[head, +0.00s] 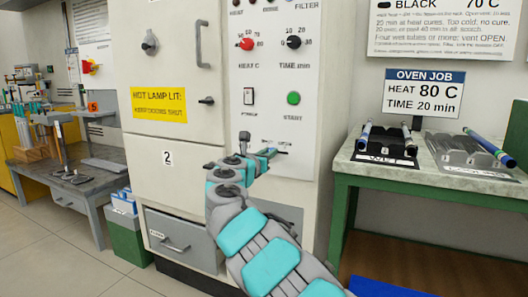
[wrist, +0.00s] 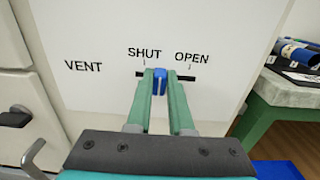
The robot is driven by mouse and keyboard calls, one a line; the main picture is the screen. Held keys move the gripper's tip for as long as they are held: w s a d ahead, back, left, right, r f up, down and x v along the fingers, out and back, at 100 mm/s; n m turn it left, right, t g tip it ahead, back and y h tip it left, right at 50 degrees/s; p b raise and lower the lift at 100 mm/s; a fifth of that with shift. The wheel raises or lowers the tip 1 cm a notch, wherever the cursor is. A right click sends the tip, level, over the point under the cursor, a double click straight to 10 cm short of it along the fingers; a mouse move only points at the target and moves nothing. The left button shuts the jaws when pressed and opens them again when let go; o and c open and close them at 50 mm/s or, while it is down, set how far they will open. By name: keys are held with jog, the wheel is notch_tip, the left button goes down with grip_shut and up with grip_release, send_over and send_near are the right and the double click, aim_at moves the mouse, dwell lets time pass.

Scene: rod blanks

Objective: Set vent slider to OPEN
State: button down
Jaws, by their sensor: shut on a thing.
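The vent slider is a dark horizontal slot (wrist: 186,78) in the white panel, marked VENT, SHUT and OPEN, with a blue knob (wrist: 160,82). In the wrist view the knob stands between the SHUT and OPEN ticks, somewhat nearer SHUT. My gripper (wrist: 160,78) has its two green fingers shut on the knob, one on each side. In the head view my gripper (head: 267,153) is at the lower part of the oven panel, and my arm hides most of the slider.
The oven front (head: 172,60) has a door handle (head: 201,45) left of the panel and a drawer (head: 185,240) below. A green bench (head: 440,180) with rod racks stands at right. The grey bench (head: 70,180) is at left.

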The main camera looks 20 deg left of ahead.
jog(key=shift+s+d, duration=0.2)
jog(key=shift+d, duration=1.85)
jog(key=shift+f, duration=0.1)
jog(key=c, duration=0.8)
grip_release()
jog(key=shift+d, duration=0.1)
jog(key=shift+s, duration=0.5)
send_near(286, 151)
jog(key=shift+s+p, duration=0.35)
jog(key=shift+s, duration=0.3)
